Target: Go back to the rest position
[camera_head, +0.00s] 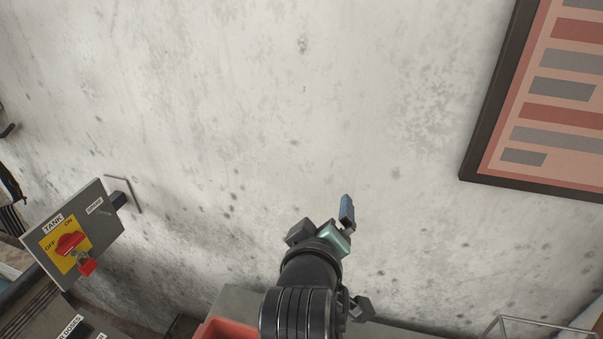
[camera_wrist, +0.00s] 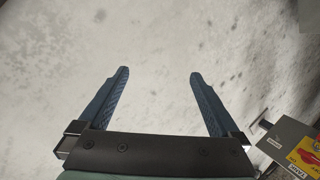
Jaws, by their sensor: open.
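My gripper (camera_wrist: 158,75) is open in the wrist view, its two blue fingers wide apart with nothing between them. In the head view my gripper (camera_head: 346,205) is at the lower middle, at the end of my dark arm, in front of the bare wall. There one blue finger shows clearly and the rest of the gripper is partly hidden by its own body.
A grey TANK switch panel (camera_head: 95,215) with a red rotary knob and a red padlock stands at the left. A framed chart (camera_head: 560,95) hangs at upper right. An orange-red bin (camera_head: 222,329) and a wire rack (camera_head: 540,325) show low. The wall (camera_head: 250,110) between is bare.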

